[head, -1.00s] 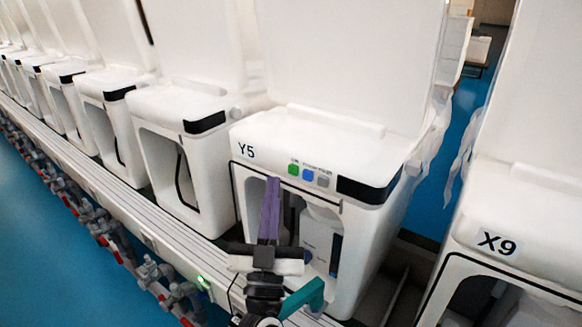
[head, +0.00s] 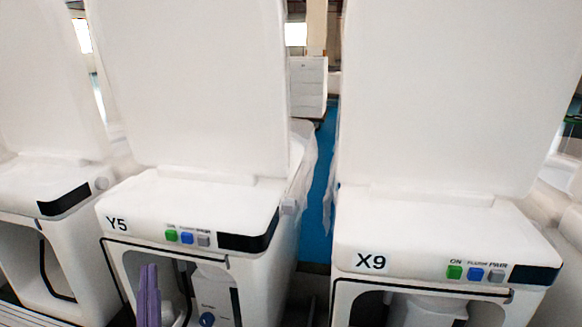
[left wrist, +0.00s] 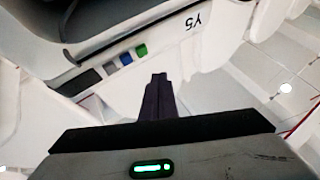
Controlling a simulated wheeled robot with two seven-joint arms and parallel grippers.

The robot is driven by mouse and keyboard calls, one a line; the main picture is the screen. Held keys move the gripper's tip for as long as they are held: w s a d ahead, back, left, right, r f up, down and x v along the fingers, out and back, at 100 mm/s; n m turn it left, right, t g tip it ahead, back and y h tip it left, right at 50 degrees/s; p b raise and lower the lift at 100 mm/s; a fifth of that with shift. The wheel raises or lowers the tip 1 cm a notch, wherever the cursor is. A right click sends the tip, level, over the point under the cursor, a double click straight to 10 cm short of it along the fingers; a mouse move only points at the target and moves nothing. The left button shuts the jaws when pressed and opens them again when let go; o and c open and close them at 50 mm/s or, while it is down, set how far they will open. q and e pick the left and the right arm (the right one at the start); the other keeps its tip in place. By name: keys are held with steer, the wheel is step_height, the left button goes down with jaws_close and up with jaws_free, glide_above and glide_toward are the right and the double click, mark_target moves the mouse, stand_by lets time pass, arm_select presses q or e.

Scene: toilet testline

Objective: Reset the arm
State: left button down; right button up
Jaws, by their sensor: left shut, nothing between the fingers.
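My left gripper (head: 149,296) shows at the bottom of the head view as purple fingers, closed together and empty, in front of the open lower bay of the toilet marked Y5 (head: 150,200). In the left wrist view the dark closed fingers (left wrist: 158,92) point up toward unit Y5 (left wrist: 180,42). Its green, blue and grey buttons show just above and left of the fingertips there. I cannot tell whether the fingers touch the unit. The rest of my left arm is outside the head view. My right gripper is in neither view.
Toilet X9 (head: 420,235) stands right of Y5, with its large white lid raised and green, blue and grey buttons. Another unit (head: 55,220) stands at the left. A narrow gap with blue floor (head: 318,200) separates Y5 from X9. White cabinets stand behind.

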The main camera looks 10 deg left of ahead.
arm_select(q)
steer(key=s+d+f+m+g+h, duration=0.25)
steer(key=d+f+h, duration=0.35)
steer(key=f, duration=0.4)
steer(key=s+d+f+m+g+h, duration=0.1)
steer(key=d+f+m+g+h, duration=0.4)
steer(key=f, duration=0.4)
steer(key=s+d+f+n+g, duration=0.1)
steer(key=s+f+g, duration=0.5)
steer(key=s+f, duration=0.6)
step_height(320, 180, down, 3)
steer(key=shift+s+d+f+h, duration=0.1)
steer(key=shift+s+d+h, duration=0.1)
steer(key=shift+d+h, duration=0.2)
